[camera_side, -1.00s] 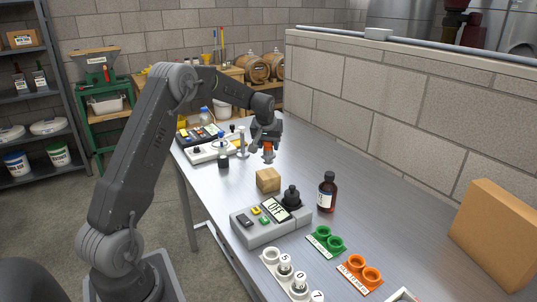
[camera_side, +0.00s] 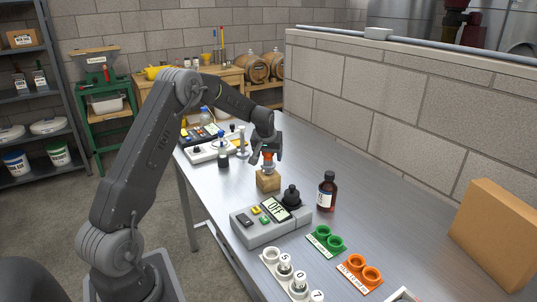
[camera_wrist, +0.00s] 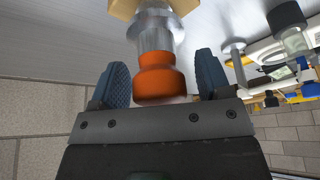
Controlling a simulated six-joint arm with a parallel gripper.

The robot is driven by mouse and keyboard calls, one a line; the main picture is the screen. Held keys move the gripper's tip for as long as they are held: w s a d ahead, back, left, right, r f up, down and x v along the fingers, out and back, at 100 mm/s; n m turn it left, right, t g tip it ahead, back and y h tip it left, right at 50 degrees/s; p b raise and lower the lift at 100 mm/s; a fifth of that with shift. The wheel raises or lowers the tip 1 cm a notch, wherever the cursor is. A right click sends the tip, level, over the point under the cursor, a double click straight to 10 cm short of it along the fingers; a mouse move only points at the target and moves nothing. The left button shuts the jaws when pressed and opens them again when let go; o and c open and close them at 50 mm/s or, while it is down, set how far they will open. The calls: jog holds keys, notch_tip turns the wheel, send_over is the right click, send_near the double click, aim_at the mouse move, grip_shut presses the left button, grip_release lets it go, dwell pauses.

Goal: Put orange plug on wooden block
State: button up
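The orange plug (camera_side: 269,157) has an orange top and a clear, shiny lower part. It stands upright on the wooden block (camera_side: 268,183), a small tan cube on the metal table. In the wrist view the plug (camera_wrist: 160,84) is between the fingers, its clear end touching the block (camera_wrist: 122,8), which shows only at the top edge. My gripper (camera_side: 266,154) is around the plug, just above the block. In the wrist view my gripper (camera_wrist: 164,68) is open, with a narrow gap between each finger and the plug.
A grey OFF device (camera_side: 268,222) and a brown bottle (camera_side: 327,192) stand in front of the block. Green cups (camera_side: 325,240), orange cups (camera_side: 359,272) and a white numbered rack (camera_side: 292,276) lie nearer. A cardboard box (camera_side: 497,237) is at right. The table's right middle is clear.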

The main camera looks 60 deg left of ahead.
jog(key=shift+r, duration=0.1)
jog(key=shift+r, duration=0.35)
jog(key=v, duration=1.1)
jog(key=s+d+r+m, duration=0.1)
jog(key=s+d+r, duration=0.15)
jog(key=d, duration=0.25)
jog(key=s+d+r+m, duration=0.1)
jog(key=s+d+r, duration=0.1)
jog(key=d+r, duration=0.3)
jog(key=s+d+f+m+t+h, duration=0.2)
jog(key=s+d+m, duration=0.5)
jog(key=s+d, duration=1.3)
jog(key=s+h, duration=0.1)
jog(key=s, duration=0.1)
jog(key=shift+s+d, duration=0.2)
jog(key=shift+s, duration=0.15)
